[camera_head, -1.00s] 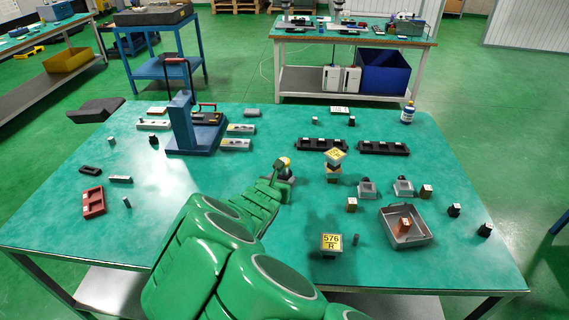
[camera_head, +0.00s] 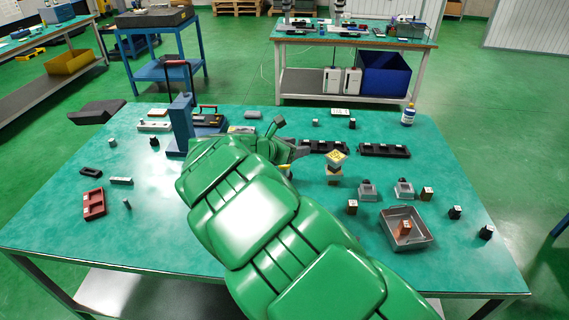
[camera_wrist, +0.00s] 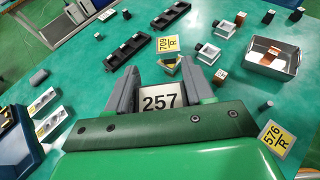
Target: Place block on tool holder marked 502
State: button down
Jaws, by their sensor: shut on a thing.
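My gripper (camera_wrist: 159,72) is shut on a block (camera_wrist: 160,101) with a white face marked 257, seen between the fingers in the wrist view. In the head view my gripper (camera_head: 300,152) is over the middle of the table, largely hidden by my arm. A stacked piece with a yellow plate marked 709 R (camera_wrist: 167,45) stands just beyond the fingers; it also shows in the head view (camera_head: 336,160). Another yellow plate, 576 R (camera_wrist: 275,139), is at the right of the wrist view. I cannot read a 502 mark anywhere.
Black racks (camera_head: 385,150) lie beyond the yellow-plated piece. A grey tray (camera_head: 425,240) holding a copper block is at the right, with small blocks around it. A blue stand (camera_head: 181,110) and a red tray (camera_head: 94,204) are at the left. The left front is clear.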

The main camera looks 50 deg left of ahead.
send_over(284, 173)
jog(key=w+d, duration=0.1)
jog(key=d, duration=0.2)
jog(key=shift+f, duration=2.05)
jog(key=shift+m+h, duration=0.3)
jog(key=shift+h, duration=0.1)
jog(key=shift+w+a+f, duration=0.35)
jog(key=shift+a+f, duration=0.15)
jog(key=shift+f, duration=0.2)
jog(key=shift+w+a+f, duration=0.35)
jog(key=shift+a+f, duration=0.15)
jog(key=shift+f, duration=0.15)
jog(key=shift+w+a+f, duration=0.35)
jog(key=shift+a+f, duration=0.15)
jog(key=shift+f, duration=0.2)
jog(key=shift+w+a+f, duration=0.35)
jog(key=shift+a+f, duration=0.15)
jog(key=shift+f, duration=0.05)
jog(key=shift+f, duration=0.1)
jog(key=shift+w+a+f, duration=0.1)
jog(key=shift+a+f, duration=0.1)
jog(key=shift+f, duration=1.5)
jog(key=shift+f, duration=0.1)
